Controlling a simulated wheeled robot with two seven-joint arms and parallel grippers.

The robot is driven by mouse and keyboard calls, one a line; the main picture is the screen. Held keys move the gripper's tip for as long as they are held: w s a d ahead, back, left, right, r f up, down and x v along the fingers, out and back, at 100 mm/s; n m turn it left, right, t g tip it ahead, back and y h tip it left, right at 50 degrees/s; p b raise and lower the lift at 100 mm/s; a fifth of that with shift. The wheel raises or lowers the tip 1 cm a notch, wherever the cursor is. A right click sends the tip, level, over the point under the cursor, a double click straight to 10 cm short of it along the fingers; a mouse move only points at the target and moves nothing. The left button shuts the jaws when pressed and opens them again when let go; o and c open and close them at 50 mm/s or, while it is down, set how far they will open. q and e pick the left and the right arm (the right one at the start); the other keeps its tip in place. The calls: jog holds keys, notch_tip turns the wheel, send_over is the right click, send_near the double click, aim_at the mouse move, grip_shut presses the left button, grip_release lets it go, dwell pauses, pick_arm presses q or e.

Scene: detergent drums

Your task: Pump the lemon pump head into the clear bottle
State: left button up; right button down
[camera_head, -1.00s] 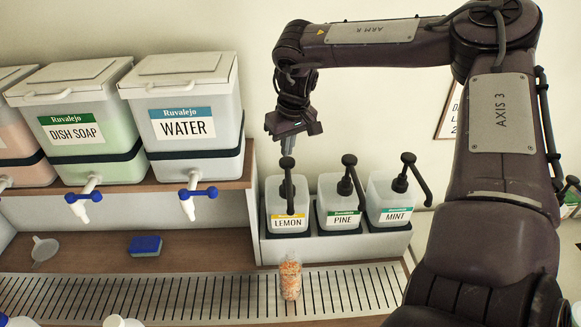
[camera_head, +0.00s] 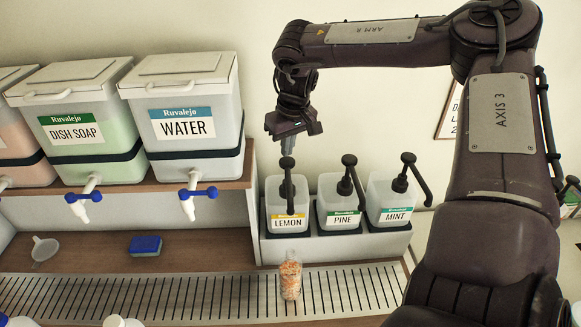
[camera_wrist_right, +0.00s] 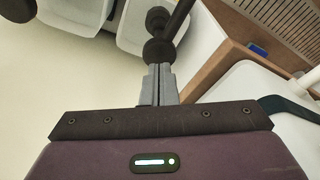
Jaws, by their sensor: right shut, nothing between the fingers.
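The lemon bottle (camera_head: 287,222) stands at the left end of a row of pump bottles, with a black pump head (camera_head: 288,187) on top. My right gripper (camera_head: 287,155) is shut and empty, pointing down just above the lemon pump head. In the right wrist view, the shut fingertips (camera_wrist_right: 157,68) are at a black pump head (camera_wrist_right: 157,50); I cannot tell if they touch it. The clear bottle (camera_head: 290,280), with orange and pale contents, stands upright on the slotted grate below the lemon nozzle. My left gripper is not in view.
Pine (camera_head: 342,219) and mint (camera_head: 396,215) pump bottles stand right of lemon in the same grey holder. The water (camera_head: 183,127) and dish soap (camera_head: 72,132) drums sit on a shelf at left. A blue sponge (camera_head: 145,245) and funnel (camera_head: 44,250) lie below. The slotted grate (camera_head: 190,295) is otherwise mostly clear.

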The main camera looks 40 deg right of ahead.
aim_at(288, 161)
jog(key=shift+f+b, duration=2.65)
jog(key=shift+f, duration=0.2)
jog(key=shift+r, duration=0.1)
jog(key=shift+r+p, duration=1.45)
jog(key=shift+r, duration=1.3)
jog(key=shift+f, duration=0.1)
